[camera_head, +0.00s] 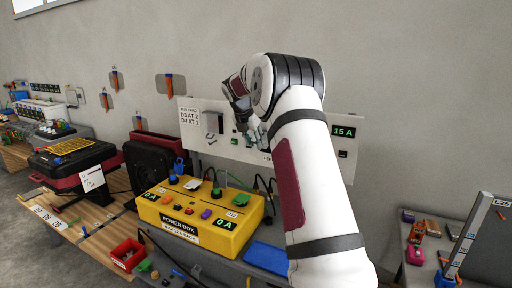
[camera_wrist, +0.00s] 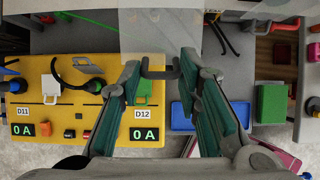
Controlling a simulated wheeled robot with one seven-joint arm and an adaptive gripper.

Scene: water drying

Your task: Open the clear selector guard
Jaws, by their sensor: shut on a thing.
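The clear selector guard (camera_wrist: 160,28) shows in the wrist view as a pale see-through plate at the top middle. A dark U-shaped handle (camera_wrist: 147,66) projects from its lower edge, between my fingertips. My gripper (camera_wrist: 161,74) is shut on this handle, with its teal-padded fingers on either side. In the head view my gripper (camera_head: 248,128) is in front of the white wall panel (camera_head: 300,150), and my arm covers part of that panel. The guard cannot be made out clearly there, and how far it is tilted is hard to tell.
A yellow power box (camera_head: 200,222) with knobs and two 0 A displays stands on the bench below. A blue tray (camera_head: 267,257) lies to its right and a red bin (camera_head: 127,256) to its left. A 15 A display (camera_head: 343,132) is on the wall panel.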

